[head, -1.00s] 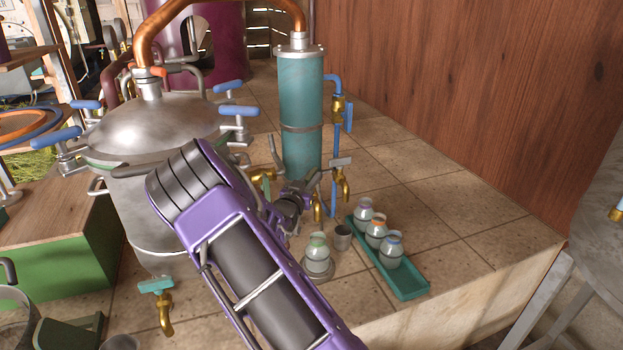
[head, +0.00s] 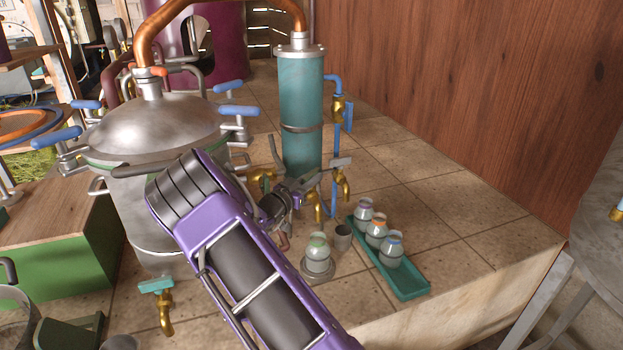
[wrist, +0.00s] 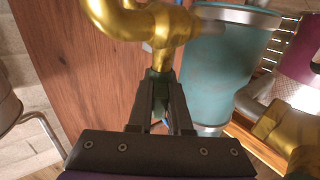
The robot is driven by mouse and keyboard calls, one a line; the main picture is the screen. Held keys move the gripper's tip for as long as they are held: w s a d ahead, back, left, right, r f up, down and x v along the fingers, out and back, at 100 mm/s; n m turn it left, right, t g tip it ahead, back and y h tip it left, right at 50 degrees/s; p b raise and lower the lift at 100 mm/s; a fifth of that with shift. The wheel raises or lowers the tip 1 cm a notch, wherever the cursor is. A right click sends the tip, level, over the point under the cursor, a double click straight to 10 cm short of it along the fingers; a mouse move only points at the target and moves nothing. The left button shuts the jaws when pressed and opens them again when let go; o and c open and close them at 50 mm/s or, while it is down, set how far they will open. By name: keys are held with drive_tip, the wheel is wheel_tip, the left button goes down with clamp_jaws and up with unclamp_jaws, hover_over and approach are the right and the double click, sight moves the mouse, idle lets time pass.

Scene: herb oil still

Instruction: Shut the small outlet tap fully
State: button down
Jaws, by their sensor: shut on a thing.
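The small outlet tap is brass and sits low at the front of the teal column, with its spout (head: 312,208) pointing down. In the wrist view its brass body (wrist: 174,24) fills the top, with the curved spout at the upper left. My gripper (head: 305,182) is at this tap. In the wrist view my gripper (wrist: 160,90) is shut on its dark green handle, of which only a sliver shows between the fingers. The fingers hide most of the handle, so its exact angle cannot be told.
Another brass tap (head: 343,185) with a grey handle stands close right; a brass fitting (head: 262,177) is close left. The teal column (head: 300,105) rises behind. A green-topped jar (head: 317,257), a small cup (head: 343,237) and a teal tray (head: 412,287) with jars stand in front.

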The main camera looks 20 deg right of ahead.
drive_tip(key=c, duration=0.8)
unclamp_jaws()
drive_tip(key=shift+c, duration=0.2)
drive_tip(key=shift+a, duration=0.1)
drive_tip(key=p+v, duration=0.1)
drive_tip(key=v, duration=1.6)
drive_tip(key=shift+s+a, duration=0.1)
